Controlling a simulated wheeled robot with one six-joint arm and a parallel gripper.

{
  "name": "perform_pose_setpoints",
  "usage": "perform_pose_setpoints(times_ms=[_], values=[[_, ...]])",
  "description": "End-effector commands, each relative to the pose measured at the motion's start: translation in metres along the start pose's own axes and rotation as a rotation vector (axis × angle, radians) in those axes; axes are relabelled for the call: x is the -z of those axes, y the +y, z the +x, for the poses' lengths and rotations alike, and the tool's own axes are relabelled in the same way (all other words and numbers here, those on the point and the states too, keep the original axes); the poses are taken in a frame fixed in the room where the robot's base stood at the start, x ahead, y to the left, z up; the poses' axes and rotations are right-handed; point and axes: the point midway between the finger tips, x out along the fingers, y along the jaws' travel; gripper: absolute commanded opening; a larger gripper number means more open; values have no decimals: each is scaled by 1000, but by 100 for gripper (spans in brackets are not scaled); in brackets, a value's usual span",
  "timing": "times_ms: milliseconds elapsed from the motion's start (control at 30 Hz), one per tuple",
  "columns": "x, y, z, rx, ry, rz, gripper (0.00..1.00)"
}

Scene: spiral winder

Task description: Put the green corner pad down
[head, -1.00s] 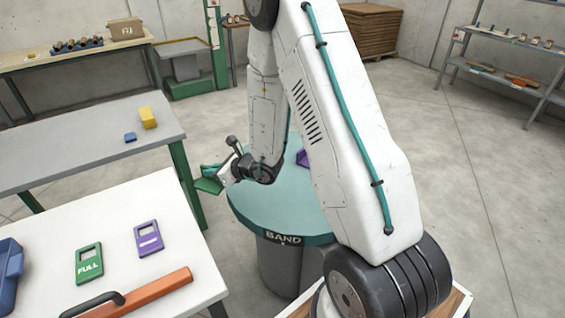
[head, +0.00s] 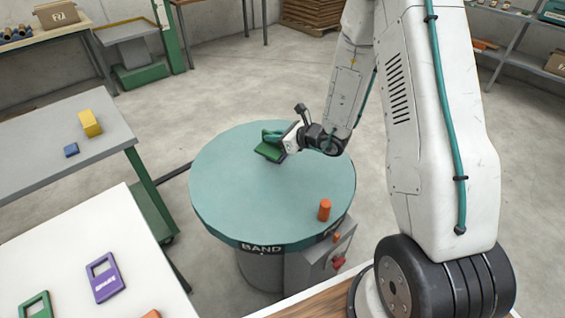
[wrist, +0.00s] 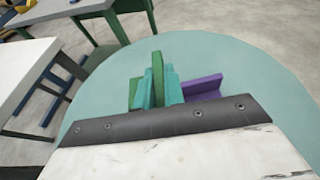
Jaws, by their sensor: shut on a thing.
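My gripper (head: 273,143) is shut on the green corner pad (head: 267,154), over the far half of the round teal table marked BAND (head: 245,205). The pad is a green angled piece at the fingertips; I cannot tell whether it touches the table top. In the wrist view the pad (wrist: 156,66) shows between and beside the teal fingers (wrist: 158,88). A purple piece (wrist: 204,85) stands just right of the fingers in the wrist view; I cannot make it out in the head view.
An orange cylinder (head: 324,210) stands near the round table's front right edge. A control box with a red knob (head: 338,263) is below it. At left are a grey table with a yellow block (head: 90,123) and a white table with a purple tag (head: 104,277). The table's left half is clear.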

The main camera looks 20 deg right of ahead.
Motion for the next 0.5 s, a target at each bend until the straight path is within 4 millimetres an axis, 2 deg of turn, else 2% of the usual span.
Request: perform_pose_setpoints(times_ms=[200,333,500], values=[[-5,29,-14,-263,-6,-109,0],[-4,42,-25,-379,4,-154,0],[13,48,-27,-439,15,-173,0]])
